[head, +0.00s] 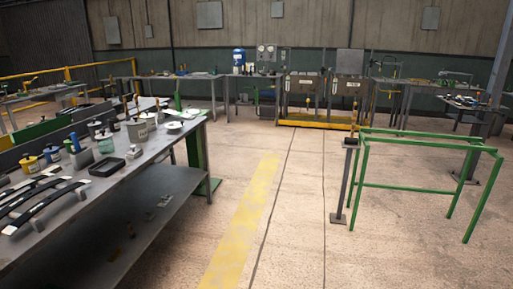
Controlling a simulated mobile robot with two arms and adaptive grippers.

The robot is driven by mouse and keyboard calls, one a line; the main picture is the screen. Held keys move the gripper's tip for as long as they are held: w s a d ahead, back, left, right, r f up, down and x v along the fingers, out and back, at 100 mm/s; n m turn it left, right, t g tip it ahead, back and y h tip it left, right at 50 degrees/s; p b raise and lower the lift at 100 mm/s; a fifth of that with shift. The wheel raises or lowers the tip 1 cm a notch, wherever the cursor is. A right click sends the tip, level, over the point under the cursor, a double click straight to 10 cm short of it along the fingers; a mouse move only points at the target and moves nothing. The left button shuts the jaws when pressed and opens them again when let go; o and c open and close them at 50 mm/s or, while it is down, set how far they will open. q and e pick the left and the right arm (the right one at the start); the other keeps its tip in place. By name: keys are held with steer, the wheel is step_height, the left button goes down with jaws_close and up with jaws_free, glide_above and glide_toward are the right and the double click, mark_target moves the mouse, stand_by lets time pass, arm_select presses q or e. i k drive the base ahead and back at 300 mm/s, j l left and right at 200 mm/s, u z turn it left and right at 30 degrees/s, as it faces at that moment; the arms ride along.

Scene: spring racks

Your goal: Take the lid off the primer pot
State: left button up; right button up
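Several pots and tins stand on the workbench (160,155) at the left. A grey-white pot with a label (137,131) stands toward the bench's far end, with what looks like a brush handle above it. The labels are too small to read, so I cannot tell which is the primer pot. Neither of my grippers is in view.
A black tray (107,167) and dark curved spring leaves (40,198) lie on the bench. A pale round dish (173,125) lies near its far corner. A green frame (430,146) stands at right. The floor between, with a yellow stripe (240,225), is clear.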

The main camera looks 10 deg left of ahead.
mark_target(95, 123)
steer(key=i, duration=2.85)
steer(key=i+l+u, duration=0.1)
steer(key=i, duration=1.3)
steer(key=u, duration=0.4)
steer(key=i+u, duration=0.1)
steer(key=u, duration=0.3)
steer(key=l+u, duration=0.1)
steer(key=u, duration=0.3)
steer(key=i+l+u, duration=0.1)
steer(key=u, duration=0.35)
steer(key=l+u, duration=0.1)
steer(key=u, duration=0.3)
steer(key=i, duration=0.05)
